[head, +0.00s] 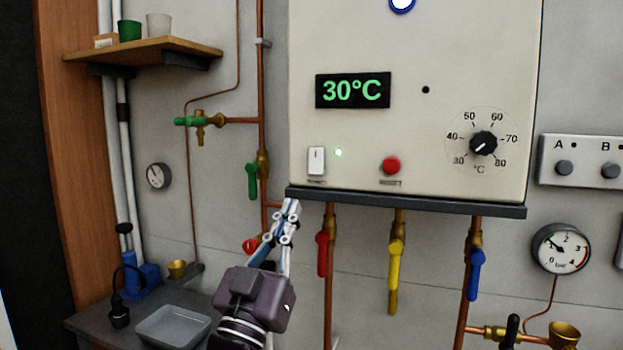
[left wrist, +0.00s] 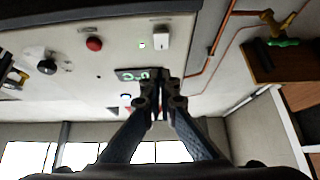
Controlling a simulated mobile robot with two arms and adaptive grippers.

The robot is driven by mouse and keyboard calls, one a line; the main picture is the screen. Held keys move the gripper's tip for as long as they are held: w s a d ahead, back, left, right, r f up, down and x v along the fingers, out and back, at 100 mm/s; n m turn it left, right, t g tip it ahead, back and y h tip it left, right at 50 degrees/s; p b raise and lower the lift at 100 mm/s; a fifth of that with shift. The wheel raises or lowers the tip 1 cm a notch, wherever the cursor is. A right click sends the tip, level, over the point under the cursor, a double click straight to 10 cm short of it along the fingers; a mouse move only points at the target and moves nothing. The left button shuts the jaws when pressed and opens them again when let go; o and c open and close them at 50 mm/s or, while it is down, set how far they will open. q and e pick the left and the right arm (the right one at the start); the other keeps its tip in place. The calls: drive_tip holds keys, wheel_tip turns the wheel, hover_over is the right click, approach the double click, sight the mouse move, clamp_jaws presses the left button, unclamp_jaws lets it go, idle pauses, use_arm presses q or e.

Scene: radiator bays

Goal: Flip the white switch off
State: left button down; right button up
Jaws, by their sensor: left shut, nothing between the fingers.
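The white switch (head: 316,161) is a small upright rocker near the lower left of the cream boiler panel (head: 440,60). A green light (head: 338,152) glows just right of it. My left gripper (head: 291,204) is shut and empty, pointing up, with its tips below and left of the switch, near the panel's dark bottom edge. The switch also shows in the left wrist view (left wrist: 161,37), where the picture is turned over and the closed fingertips (left wrist: 161,82) appear apart from it. My right gripper is not in view.
A red button (head: 391,165) and a black dial (head: 483,143) sit right of the switch. The display (head: 353,90) reads 30°C. Red (head: 322,253), yellow (head: 395,262) and blue (head: 476,274) valve handles hang below the panel. A green-handled valve (head: 252,180) is left of it.

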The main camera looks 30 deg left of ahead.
sight(317, 168)
use_arm(q)
drive_tip(key=shift+w+a+r+p, duration=0.4)
drive_tip(key=shift+w+r+p, duration=0.3)
drive_tip(key=shift+w, duration=1.05)
drive_tip(key=shift+w+a+r+p, duration=0.45)
drive_tip(key=shift+w+r+p, duration=0.3)
drive_tip(key=shift+w, duration=0.95)
drive_tip(key=shift+w+a+r+p, duration=0.4)
drive_tip(key=shift+w+r+p, duration=0.3)
drive_tip(key=shift+w, duration=1.05)
drive_tip(key=w+f+t+b, duration=0.1)
drive_tip(key=b, duration=0.2)
drive_tip(key=shift+a, duration=0.1)
drive_tip(key=shift+r, duration=0.25)
drive_tip(key=shift+s, duration=0.1)
